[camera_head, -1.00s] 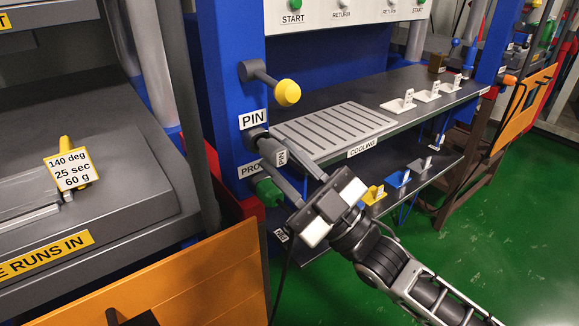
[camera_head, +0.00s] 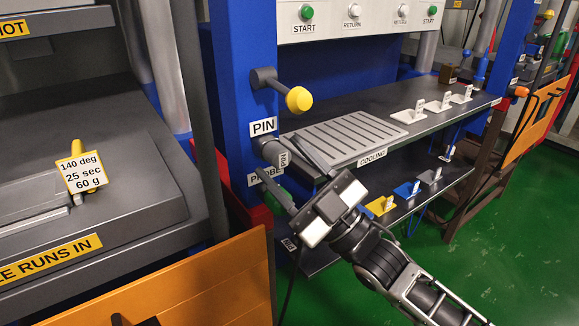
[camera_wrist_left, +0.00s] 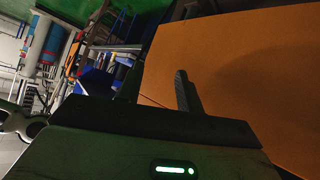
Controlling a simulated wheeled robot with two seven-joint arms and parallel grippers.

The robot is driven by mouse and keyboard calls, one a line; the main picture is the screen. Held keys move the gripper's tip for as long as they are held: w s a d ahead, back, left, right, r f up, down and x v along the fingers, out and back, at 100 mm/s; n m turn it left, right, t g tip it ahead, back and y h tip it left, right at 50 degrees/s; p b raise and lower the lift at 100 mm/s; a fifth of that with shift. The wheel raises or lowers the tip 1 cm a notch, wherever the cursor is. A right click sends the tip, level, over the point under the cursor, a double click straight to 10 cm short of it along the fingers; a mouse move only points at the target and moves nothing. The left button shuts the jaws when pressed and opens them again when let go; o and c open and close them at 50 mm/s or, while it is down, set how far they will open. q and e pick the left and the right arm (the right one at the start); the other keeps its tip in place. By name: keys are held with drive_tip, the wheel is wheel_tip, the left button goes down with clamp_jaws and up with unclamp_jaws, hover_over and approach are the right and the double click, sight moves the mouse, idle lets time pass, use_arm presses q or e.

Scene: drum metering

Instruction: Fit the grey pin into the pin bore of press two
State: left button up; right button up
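The grey pin (camera_head: 270,148) with a white PIN tag sits at a holder on the blue post, just below the PIN label. My right gripper (camera_head: 281,156) reaches up to it from the lower right. Its two dark fingers are apart, one above and one below the tagged pin. I cannot see clear contact. In the left wrist view, my left gripper (camera_wrist_left: 156,88) shows two dark fingers apart with nothing between them, in front of an orange panel. The pin bore of press two cannot be made out.
A yellow knob (camera_head: 298,99) juts out above the pin. A green-ended probe (camera_head: 274,200) sits below it. The slotted cooling plate (camera_head: 350,134) lies to the right, with tagged pieces beyond. An orange panel (camera_head: 190,290) stands at the lower left. Green floor is open at the right.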

drive_tip(key=shift+d+f, duration=0.1)
drive_tip(key=shift+f, duration=0.05)
use_arm(q)
drive_tip(key=shift+w+d+f+b, duration=0.1)
drive_tip(key=shift+d+f+b, duration=0.1)
drive_tip(key=shift+f, duration=0.15)
drive_tip(key=shift+w+d+f+b, duration=0.1)
drive_tip(key=shift+f+b, duration=0.05)
drive_tip(key=shift+f, duration=0.2)
use_arm(e)
drive_tip(key=v, duration=1.5)
drive_tip(key=shift+s+d, duration=0.25)
use_arm(q)
drive_tip(key=shift+s+a+f, duration=0.1)
drive_tip(key=shift+s+f, duration=0.05)
drive_tip(key=shift+s, duration=0.05)
use_arm(e)
drive_tip(key=shift+f, duration=0.1)
